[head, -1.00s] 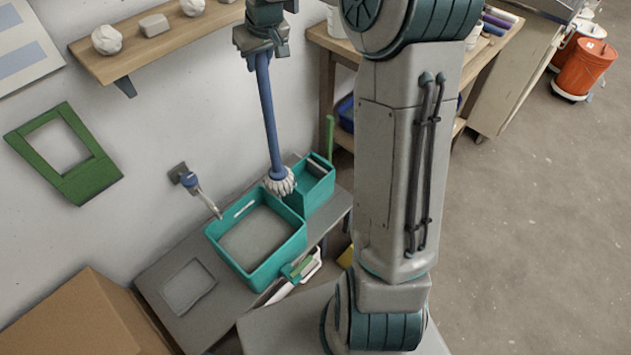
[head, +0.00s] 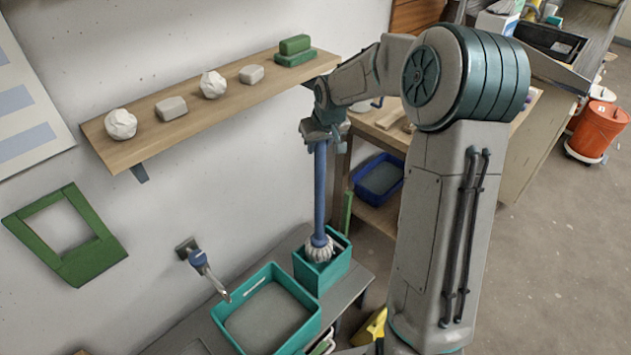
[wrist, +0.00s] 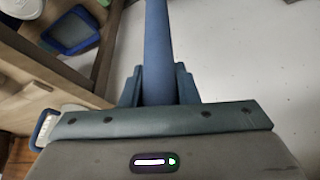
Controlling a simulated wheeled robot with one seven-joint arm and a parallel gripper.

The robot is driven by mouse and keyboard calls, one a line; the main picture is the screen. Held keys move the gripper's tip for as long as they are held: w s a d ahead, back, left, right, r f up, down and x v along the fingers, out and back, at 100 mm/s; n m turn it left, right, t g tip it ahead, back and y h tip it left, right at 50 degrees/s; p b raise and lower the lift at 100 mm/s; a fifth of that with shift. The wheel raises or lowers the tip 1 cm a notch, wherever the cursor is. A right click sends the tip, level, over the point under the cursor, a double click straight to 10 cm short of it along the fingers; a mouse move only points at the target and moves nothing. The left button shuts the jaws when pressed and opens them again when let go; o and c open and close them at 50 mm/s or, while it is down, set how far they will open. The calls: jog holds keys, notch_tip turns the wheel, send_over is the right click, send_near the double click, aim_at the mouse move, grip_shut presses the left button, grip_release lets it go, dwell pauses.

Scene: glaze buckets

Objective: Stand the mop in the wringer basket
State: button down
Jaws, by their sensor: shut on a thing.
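The mop has a blue handle (head: 319,190) and a white string head (head: 320,249). It hangs nearly upright, head down. My gripper (head: 321,137) is shut on the upper handle; in the wrist view the handle (wrist: 157,45) runs between the two fingers (wrist: 158,88). The wringer basket (head: 319,277) is the small teal box beside the larger teal basin (head: 308,324). The mop head shows at the basket's opening, over its left part. How far it sits inside, or whether it touches the bottom, I cannot tell.
A wall shelf (head: 185,115) with white lumps and green blocks is left of my gripper. A tap (head: 208,268) reaches over the basin. A green stick (head: 347,212) stands behind the basket. A wooden bench with a blue tub (head: 380,180) is to the right.

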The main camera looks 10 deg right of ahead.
aim_at(319, 170)
notch_tip(319, 170, down, 9)
jog(key=shift+f, duration=0.2)
dwell(0.4)
jog(key=c, duration=1.1)
grip_release()
jog(key=shift+f, duration=0.15)
jog(key=shift+s+r, duration=0.1)
jog(key=shift+r, duration=0.3)
jog(key=a+v, duration=0.1)
jog(key=v, duration=1)
jog(key=s+r, duration=0.2)
jog(key=s, duration=0.7)
jog(key=s+r+m+g, duration=0.1)
jog(key=s+r, duration=0.1)
jog(key=s, duration=0.8)
jog(key=s+a+r+m, duration=0.1)
jog(key=s+r, duration=0.1)
jog(key=s, duration=0.8)
jog(key=shift+r+h, duration=0.15)
jog(key=shift+h, duration=0.25)
